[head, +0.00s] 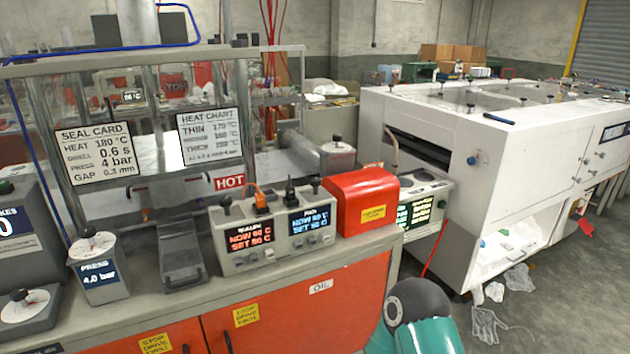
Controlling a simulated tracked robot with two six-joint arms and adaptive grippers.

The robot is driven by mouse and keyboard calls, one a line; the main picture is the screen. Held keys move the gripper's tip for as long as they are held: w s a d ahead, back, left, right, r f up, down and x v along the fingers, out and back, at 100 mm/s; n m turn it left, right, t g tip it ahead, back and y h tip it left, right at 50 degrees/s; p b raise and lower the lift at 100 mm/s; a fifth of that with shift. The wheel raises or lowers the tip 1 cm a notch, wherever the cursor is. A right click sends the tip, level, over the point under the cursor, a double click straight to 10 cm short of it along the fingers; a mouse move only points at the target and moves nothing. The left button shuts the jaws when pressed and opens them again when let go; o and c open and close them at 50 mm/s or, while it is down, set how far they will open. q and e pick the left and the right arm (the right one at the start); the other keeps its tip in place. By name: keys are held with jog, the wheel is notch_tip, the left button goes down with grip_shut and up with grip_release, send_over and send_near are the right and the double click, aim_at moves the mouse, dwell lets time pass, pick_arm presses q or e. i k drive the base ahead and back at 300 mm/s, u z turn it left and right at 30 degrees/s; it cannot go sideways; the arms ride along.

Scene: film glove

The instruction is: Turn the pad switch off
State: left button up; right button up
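A grey control box (272,248) stands on the bench, with two lit displays. Its left display (250,237) reads in red, apparently a roller heading over NOW and SET temperatures. Its right display (311,220) reads in blue, apparently headed PAD. A black-topped lever or knob (225,204) is at the box's left end and another (314,184) at its right end. An orange plug (262,201) and a black plug (290,196) stand on top between them. Which part is the pad switch, and its position, I cannot tell. Neither gripper shows.
A red cover (361,201) sits right of the box, beside a unit with green readouts (421,208). A HOT sign (230,183) is behind the box. A pressure unit (99,266) reads 4.0 bar. A white machine (500,150) stands right. Part of my arm shows at bottom.

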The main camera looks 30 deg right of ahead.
aim_at(315, 182)
jog(key=u, duration=0.15)
jog(key=i, duration=0.2)
jog(key=u, duration=2.65)
jog(key=k, duration=1.85)
jog(key=u, duration=1.75)
jog(key=i, duration=0.1)
jog(key=z, duration=3.15)
jog(key=i, duration=0.2)
jog(key=z, duration=0.95)
